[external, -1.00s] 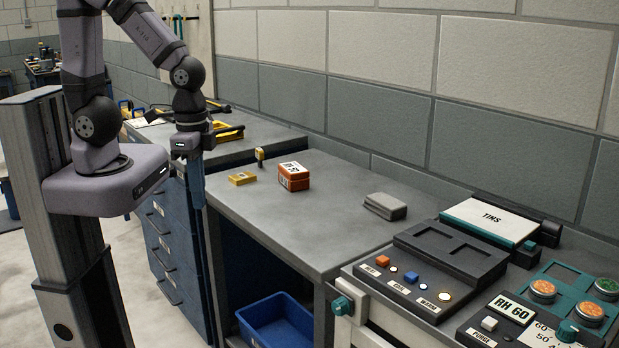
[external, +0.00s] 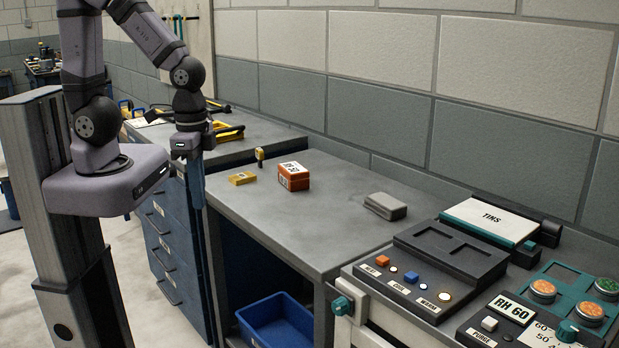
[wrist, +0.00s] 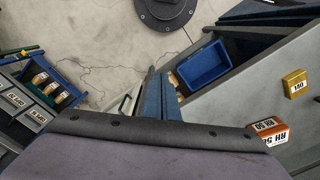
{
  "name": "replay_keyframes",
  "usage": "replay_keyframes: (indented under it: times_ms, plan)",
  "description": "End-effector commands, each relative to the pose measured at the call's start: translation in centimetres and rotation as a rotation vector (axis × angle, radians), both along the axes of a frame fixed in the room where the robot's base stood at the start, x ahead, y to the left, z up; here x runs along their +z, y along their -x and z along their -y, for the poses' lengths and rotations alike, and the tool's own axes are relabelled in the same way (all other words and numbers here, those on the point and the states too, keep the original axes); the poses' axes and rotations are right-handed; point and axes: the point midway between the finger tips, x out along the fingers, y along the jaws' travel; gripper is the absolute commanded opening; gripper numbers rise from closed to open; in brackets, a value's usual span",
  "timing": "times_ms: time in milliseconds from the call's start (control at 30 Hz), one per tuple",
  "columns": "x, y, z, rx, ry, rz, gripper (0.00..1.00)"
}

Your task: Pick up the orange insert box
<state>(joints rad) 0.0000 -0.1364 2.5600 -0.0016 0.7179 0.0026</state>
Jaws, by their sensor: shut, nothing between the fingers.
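The orange insert box (external: 293,180) has a white label on its top and stands on the grey worktop (external: 335,235). It also shows at the lower right in the wrist view (wrist: 277,140). My gripper (external: 196,190) points down to the left of the box, off the worktop's left end, in front of the blue drawers. Its blue fingers also show in the wrist view (wrist: 163,97), close together. It is shut and empty, apart from the box.
A yellow box (external: 242,178) lies just left of the orange one, with a small yellow-headed tool (external: 259,155) behind. A grey box (external: 385,206) sits further right. A console (external: 450,260) fills the right. A blue bin (external: 282,322) stands under the worktop, whose middle is clear.

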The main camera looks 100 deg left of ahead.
Motion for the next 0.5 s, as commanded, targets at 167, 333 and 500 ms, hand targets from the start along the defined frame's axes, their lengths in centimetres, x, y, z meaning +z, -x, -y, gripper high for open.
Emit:
replay_keyframes:
  times_ms: [167,333,500]
  plan:
    - [0.0,0.0,0.0,0.0,0.0,0.0,0.24]
    - [0.0,0.0,0.0,0.0,0.0,0.0,0.65]
    - [0.0,0.0,0.0,0.0,0.0,0.0,0.96]
